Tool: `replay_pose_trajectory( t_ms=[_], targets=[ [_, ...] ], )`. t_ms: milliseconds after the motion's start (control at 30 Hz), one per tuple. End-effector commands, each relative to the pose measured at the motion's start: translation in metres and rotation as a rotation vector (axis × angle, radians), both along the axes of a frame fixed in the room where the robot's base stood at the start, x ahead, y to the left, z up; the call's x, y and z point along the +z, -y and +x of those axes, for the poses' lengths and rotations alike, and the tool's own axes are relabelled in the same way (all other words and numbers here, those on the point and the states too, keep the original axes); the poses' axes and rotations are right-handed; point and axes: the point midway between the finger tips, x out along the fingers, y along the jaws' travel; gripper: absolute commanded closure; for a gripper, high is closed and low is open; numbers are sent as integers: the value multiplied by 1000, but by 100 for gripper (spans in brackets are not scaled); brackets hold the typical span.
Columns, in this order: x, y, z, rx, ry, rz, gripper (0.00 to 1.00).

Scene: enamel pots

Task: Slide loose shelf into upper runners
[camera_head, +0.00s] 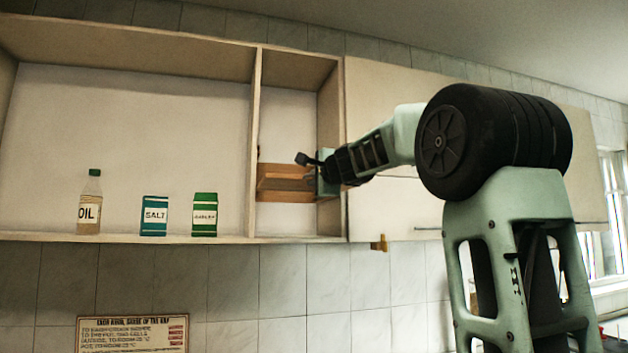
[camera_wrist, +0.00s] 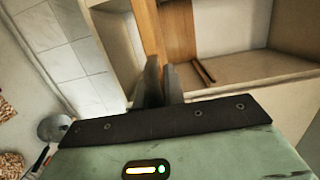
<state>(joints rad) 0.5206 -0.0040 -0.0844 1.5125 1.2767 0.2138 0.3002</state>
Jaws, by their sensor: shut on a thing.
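The loose shelf (camera_head: 280,183) is a brown wooden board in the narrow open compartment of the wall cabinet. It also shows in the wrist view (camera_wrist: 178,32), running up from between my fingers. My gripper (camera_head: 310,162) is at the compartment's right front, shut on the shelf's near part; the fingers (camera_wrist: 158,80) close around it in the wrist view. A short brown strip (camera_wrist: 204,71) beside the shelf looks like a runner on the compartment's side. The other runners, and whether the shelf sits in any, cannot be made out.
The wider compartment at left holds an oil bottle (camera_head: 89,205), a salt tin (camera_head: 154,216) and a green tin (camera_head: 204,215). A divider (camera_head: 253,145) separates the compartments. Closed cabinet doors (camera_head: 380,85) lie right, behind my arm. A sign (camera_head: 132,333) hangs on the tiles below.

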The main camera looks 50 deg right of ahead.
Motion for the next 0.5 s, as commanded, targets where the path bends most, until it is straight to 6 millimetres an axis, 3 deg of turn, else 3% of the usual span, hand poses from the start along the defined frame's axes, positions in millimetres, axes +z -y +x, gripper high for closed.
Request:
replay_pose_trajectory(
  t_ms=[33, 500],
  targets=[
    [9, -1, -1, 0, 3, -2, 100],
    [36, -2, -3, 0, 3, -2, 100]
  ],
)
